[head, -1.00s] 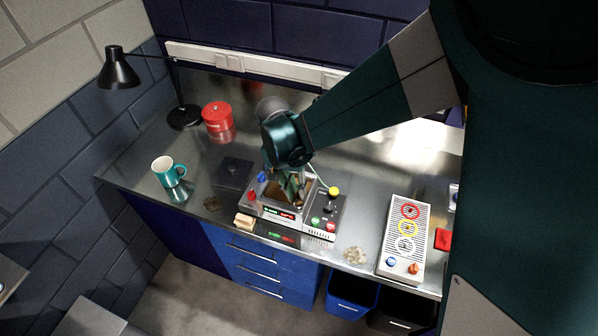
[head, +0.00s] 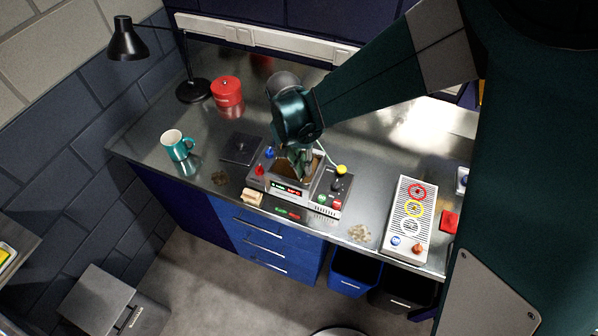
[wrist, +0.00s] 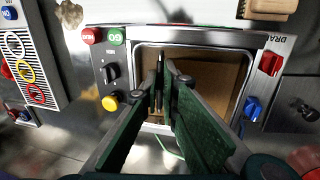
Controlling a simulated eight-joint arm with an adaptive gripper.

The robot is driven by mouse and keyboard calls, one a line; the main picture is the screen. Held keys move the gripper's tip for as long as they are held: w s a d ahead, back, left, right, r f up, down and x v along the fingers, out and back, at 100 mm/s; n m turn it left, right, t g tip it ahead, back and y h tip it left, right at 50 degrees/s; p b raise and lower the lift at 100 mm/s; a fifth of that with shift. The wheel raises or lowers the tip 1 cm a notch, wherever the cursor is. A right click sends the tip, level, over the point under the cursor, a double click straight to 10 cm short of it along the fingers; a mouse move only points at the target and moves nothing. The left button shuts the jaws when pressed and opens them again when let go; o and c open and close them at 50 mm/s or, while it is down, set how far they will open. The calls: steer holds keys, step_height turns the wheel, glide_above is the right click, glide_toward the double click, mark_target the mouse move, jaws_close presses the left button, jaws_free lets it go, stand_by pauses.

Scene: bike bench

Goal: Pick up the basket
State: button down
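A grey bench unit (head: 322,205) with an open rectangular tank stands near the bench's front edge. No basket shows clearly. Inside the tank is a brown floor (wrist: 212,78), and a thin dark upright piece (wrist: 160,72), perhaps part of the basket, stands between my fingertips. My gripper (head: 299,172) points down into the tank; its green fingers also show in the wrist view (wrist: 166,85). Their tips are close together with a narrow gap around the thin piece. I cannot tell whether they touch it. The fingers hide much of the tank.
A dark flat block (head: 241,149), a teal mug (head: 177,146), a red lidded pot (head: 227,92) and a black lamp (head: 193,90) stand to the left. A wooden brush (head: 252,197) lies in front. A perforated panel with coloured rings (head: 411,215) lies right. Bins stand below the edge.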

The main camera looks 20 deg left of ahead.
steer(key=shift+r, duration=0.1)
step_height(320, 180, up, 10)
stand_by(0.8)
stand_by(0.6)
